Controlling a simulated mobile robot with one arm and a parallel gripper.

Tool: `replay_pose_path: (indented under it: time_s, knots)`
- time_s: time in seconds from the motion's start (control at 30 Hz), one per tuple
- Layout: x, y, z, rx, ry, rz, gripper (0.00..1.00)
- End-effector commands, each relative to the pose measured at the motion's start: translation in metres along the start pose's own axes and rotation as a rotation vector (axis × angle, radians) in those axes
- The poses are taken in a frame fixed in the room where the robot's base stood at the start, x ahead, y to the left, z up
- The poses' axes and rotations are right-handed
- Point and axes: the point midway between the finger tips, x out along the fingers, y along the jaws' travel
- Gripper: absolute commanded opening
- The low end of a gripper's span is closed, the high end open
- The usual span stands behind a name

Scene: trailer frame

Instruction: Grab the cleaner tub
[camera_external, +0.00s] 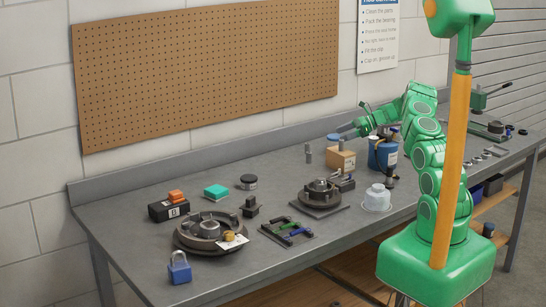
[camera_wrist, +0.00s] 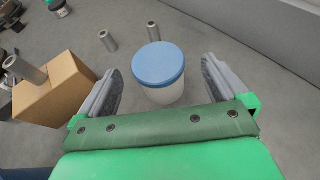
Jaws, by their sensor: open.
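The cleaner tub (camera_wrist: 160,72) is a pale, translucent round tub with a flat blue lid. It stands upright in the wrist view, ahead of my gripper (camera_wrist: 160,88) and roughly centred between its fingers. My gripper is open, with a gap on each side of the tub, and holds nothing. In the external view my gripper (camera_external: 358,128) is above the back of the bench, behind the cardboard box (camera_external: 340,161). A small blue patch by the box there may be the tub's lid; the rest is hidden.
The cardboard box (camera_wrist: 52,92), with a metal cylinder on it, stands close by my left finger. Two metal cylinders stand beyond the tub. A blue bin (camera_external: 383,155) and a clear tub (camera_external: 377,199) stand nearer the front. Bench right of the tub is clear in the wrist view.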

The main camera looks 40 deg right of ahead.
Motion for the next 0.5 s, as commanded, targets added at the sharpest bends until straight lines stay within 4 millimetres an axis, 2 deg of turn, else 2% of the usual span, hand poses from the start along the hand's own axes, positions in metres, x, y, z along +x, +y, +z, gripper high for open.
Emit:
replay_pose_path:
  time_s: [0.3,0.5]
  knots:
    - [0.039,0.003,-0.004,0.0,0.001,0.0,1.0]
    - [0.046,0.003,-0.004,-0.001,0.001,-0.001,1.0]
